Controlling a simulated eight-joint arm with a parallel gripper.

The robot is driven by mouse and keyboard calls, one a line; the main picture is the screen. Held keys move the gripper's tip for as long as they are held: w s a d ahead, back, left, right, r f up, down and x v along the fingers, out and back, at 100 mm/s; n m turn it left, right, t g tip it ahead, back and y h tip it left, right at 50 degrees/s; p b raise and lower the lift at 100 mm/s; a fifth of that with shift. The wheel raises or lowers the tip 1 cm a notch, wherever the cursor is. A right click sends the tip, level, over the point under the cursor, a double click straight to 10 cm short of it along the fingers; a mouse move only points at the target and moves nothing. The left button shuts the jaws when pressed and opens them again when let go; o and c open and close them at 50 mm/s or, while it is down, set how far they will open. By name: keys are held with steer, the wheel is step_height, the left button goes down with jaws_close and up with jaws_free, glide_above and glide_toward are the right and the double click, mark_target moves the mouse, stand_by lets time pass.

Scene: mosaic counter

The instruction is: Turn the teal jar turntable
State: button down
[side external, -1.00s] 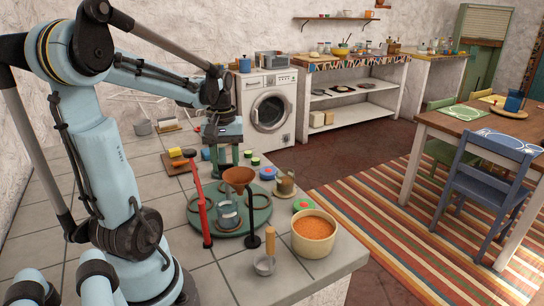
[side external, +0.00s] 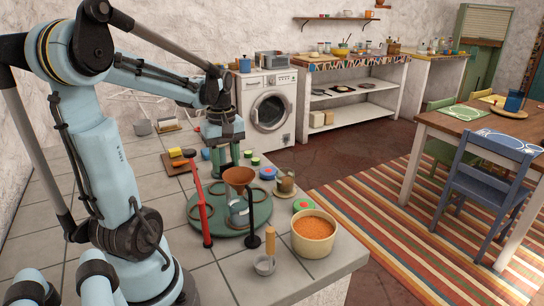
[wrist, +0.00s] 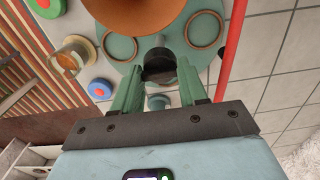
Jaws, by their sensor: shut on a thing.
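The teal jar turntable (side external: 222,232) is a flat round plate with several brown rings, lying on the tiled counter. A clear glass jar (side external: 238,214) stands on it, beneath a brown funnel (side external: 238,176). My gripper (side external: 221,170) is at the turntable's far edge, pointing down. In the wrist view my gripper (wrist: 160,72) has its green fingers shut on a dark knob (wrist: 158,62) at the turntable's rim. The funnel covers part of the turntable in both views, and the knob is hidden in the side view.
A bowl of orange grains (side external: 313,238), a cup (side external: 286,184) and a wooden-handled scoop (side external: 267,258) stand to the right and front. Free counter lies at front left.

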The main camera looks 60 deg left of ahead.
stand_by(0.6)
steer(key=c, duration=0.9)
jaws_free()
steer(key=shift+r, duration=0.15)
step_height(320, 180, up, 12)
steer(key=shift+f, duration=0.1)
steer(key=w+d+f+m+t, duration=0.1)
steer(key=d+f+m+t, duration=0.1)
steer(key=d+m, duration=0.4)
steer(key=w+d+f+m+t, duration=0.2)
steer(key=d+f+m, duration=0.3)
steer(key=d, duration=0.3)
steer(key=w+d+f+m+t, duration=0.2)
steer(key=d+f+m+t, duration=0.1)
steer(key=d+m, duration=0.3)
steer(key=shift+w+d+f+m, duration=0.1)
steer(key=shift+d+f+m, duration=0.1)
steer(key=shift+d, duration=0.3)
steer(key=shift+w+d+f+m, duration=0.1)
steer(key=shift+d+f+m, duration=0.1)
steer(key=shift+d, duration=0.3)
